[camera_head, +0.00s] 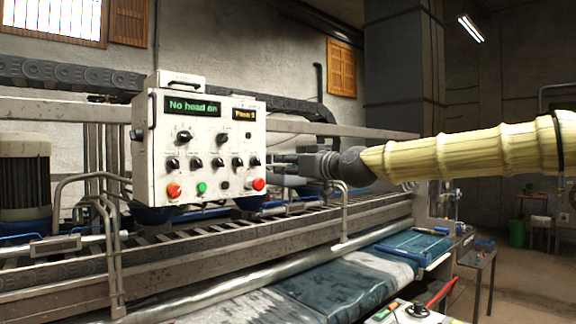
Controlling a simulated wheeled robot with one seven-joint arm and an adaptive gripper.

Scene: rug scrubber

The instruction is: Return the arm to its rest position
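My arm, in a pale yellow ribbed sleeve, reaches in from the right edge of the head view at about mid-height. It ends in a dark wrist and my grey gripper (284,160), which points left. The gripper is close to the right side of the white control box (198,148) in the picture. Whether they touch cannot be told. The fingers are small and seen against the machine, so their opening is unclear. I see nothing clearly held.
The control box has knobs, red and green buttons and a green display (192,107) reading "No head on". Rails and a roller bed (190,245) run below the arm. A blue-green rug (335,285) lies in front. Open floor (530,270) shows at the right.

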